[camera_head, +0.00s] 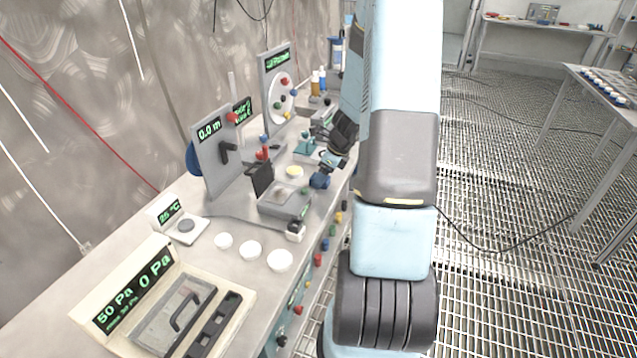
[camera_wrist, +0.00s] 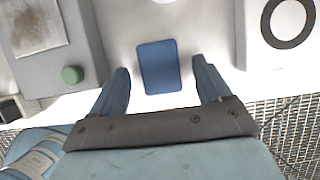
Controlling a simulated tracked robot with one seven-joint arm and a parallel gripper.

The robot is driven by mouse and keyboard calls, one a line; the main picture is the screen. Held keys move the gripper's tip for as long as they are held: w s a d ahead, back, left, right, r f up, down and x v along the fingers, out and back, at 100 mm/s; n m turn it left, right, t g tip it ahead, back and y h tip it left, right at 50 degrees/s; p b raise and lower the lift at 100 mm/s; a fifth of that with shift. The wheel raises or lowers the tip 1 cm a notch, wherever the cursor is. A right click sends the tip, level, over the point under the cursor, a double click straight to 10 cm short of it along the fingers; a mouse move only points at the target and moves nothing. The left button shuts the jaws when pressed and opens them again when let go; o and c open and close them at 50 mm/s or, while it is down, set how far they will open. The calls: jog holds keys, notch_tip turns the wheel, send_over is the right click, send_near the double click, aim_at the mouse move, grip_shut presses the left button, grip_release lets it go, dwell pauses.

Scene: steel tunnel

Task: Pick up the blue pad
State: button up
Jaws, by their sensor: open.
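The blue pad (camera_wrist: 159,67) is a flat, dark blue rounded rectangle lying on the light worktop in the wrist view. My gripper (camera_wrist: 161,78) is open, with one finger to the left of the pad and one to the right. The pad shows between the fingers with a gap on each side, and nothing is held. How high the fingertips are above it is hard to tell. In the head view my gripper (camera_head: 325,170) is over the right edge of the bench, and I cannot clearly make out the pad there.
A grey box with a green button (camera_wrist: 72,74) stands left of the pad, and a grey block with a dark ring (camera_wrist: 287,22) stands right. The bench edge and grated floor (camera_wrist: 290,125) are close. Panels and small white dishes (camera_head: 250,250) crowd the bench.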

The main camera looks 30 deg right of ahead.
jog(key=shift+w+a+f, duration=0.15)
jog(key=shift+w+f, duration=0.05)
jog(key=shift+f, duration=0.35)
jog(key=c, duration=1)
jog(key=shift+r, duration=0.1)
jog(key=shift+c, duration=0.2)
